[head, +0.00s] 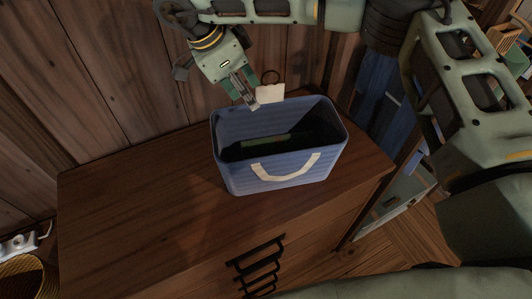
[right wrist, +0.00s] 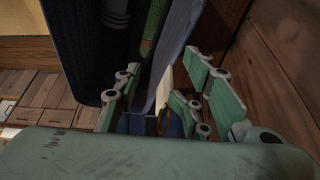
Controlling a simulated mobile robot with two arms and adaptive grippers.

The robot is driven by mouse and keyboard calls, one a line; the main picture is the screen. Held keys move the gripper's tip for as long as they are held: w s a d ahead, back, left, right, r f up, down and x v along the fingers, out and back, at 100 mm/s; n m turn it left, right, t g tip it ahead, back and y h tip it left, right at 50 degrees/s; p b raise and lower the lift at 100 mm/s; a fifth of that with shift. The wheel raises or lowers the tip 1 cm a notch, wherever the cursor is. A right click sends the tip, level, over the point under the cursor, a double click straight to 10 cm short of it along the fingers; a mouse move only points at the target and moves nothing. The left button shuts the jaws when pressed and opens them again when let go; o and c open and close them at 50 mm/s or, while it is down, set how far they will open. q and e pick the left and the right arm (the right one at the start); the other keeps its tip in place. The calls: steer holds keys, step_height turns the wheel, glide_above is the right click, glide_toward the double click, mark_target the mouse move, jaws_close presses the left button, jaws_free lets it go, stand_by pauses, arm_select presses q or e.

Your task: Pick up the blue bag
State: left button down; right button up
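The blue bag (head: 235,165) stands upright and open-topped on a wooden cabinet (head: 130,200). A cream handle (head: 285,170) shows on its front side. My right gripper (head: 250,98) is at the bag's back rim, left of its middle. In the right wrist view the right gripper (right wrist: 165,100) is open, its fingers apart. A blue wall of the bag (right wrist: 178,45) comes down between them, with a cream strip (right wrist: 164,88) beside it. I cannot tell whether the fingers touch the wall. A green item (head: 262,141) lies inside the bag. My left gripper is not in view.
A wooden plank wall (head: 100,80) stands close behind the cabinet. A pale tag with a dark ring (head: 270,93) shows behind the bag's rim. The cabinet top left of the bag is clear. A wicker basket (head: 22,280) is at the lower left.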

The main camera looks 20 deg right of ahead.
steer(key=p+x, duration=0.2)
steer(key=x, duration=0.4)
steer(key=shift+s+f, duration=0.15)
steer(key=shift+f, duration=0.25)
steer(key=shift+a, duration=0.15)
steer(key=shift+p, duration=0.3)
steer(key=c, duration=0.6)
jaws_close()
steer(key=shift+r, duration=0.1)
